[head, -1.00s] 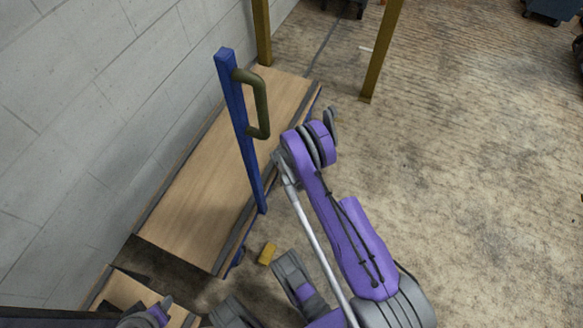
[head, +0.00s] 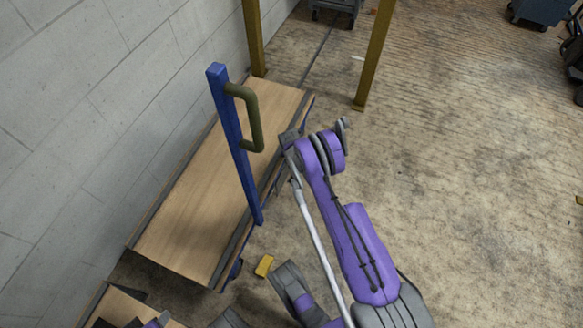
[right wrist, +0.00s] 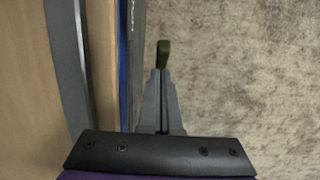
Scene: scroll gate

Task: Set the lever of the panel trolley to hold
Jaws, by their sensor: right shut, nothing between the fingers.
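The panel trolley (head: 190,215) stands along the wall, with a wooden deck, a blue post (head: 232,135) and an olive grab handle (head: 254,125). Its deck (right wrist: 25,70) and blue side (right wrist: 124,70) fill the left of the right wrist view. A short olive piece (right wrist: 163,52), which looks like the lever, shows just beyond the fingertips. My right gripper (right wrist: 162,75) is shut and empty, pointing at that piece; I cannot tell if they touch. In the head view the right gripper (head: 290,138) is beside the deck's right edge, mostly hidden.
A pale wall (head: 90,110) runs along the trolley's left. Ochre posts (head: 374,55) stand beyond its far end. The floor (head: 460,170) to the right is clear. Dark carts stand far back.

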